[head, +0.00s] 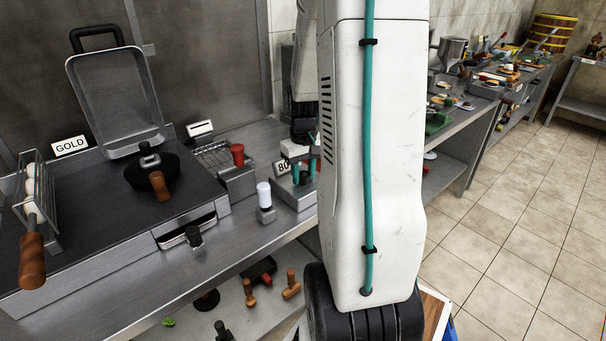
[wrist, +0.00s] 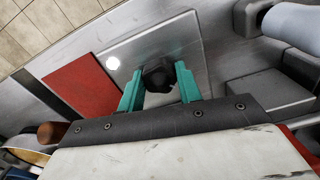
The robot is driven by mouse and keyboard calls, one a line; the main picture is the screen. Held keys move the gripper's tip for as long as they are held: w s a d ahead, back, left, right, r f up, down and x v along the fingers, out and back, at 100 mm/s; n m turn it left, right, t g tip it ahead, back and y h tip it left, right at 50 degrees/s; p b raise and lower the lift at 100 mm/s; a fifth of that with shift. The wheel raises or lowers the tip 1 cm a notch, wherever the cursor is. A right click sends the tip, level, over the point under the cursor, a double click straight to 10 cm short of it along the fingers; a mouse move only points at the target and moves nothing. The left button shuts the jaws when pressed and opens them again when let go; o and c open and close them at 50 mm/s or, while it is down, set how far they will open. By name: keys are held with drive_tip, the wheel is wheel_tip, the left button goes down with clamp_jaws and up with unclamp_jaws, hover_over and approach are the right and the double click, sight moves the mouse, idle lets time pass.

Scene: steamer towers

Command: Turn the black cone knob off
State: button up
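The black knob (wrist: 160,77) stands on a grey metal plate in the wrist view, between the two teal fingers of my gripper (wrist: 160,84). The fingers are spread, one on each side of it. I cannot tell whether they touch it. In the head view my gripper (head: 304,168) is low over a small metal unit (head: 296,194) with an "80" sign (head: 283,167). My arm hides much of that unit, and the knob's cone shape and setting are not clear.
A white-capped knob (head: 264,195) stands just left of the unit and also shows in the wrist view (wrist: 291,25). A red-handled basket unit (head: 237,157) is behind it. A red square (wrist: 82,91) lies beside the plate.

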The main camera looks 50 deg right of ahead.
drive_tip(key=n, duration=0.9)
drive_tip(key=shift+n, duration=0.8)
drive_tip(key=n, duration=0.7)
drive_tip(key=shift+f, duration=0.1)
drive_tip(key=shift+n, duration=0.3)
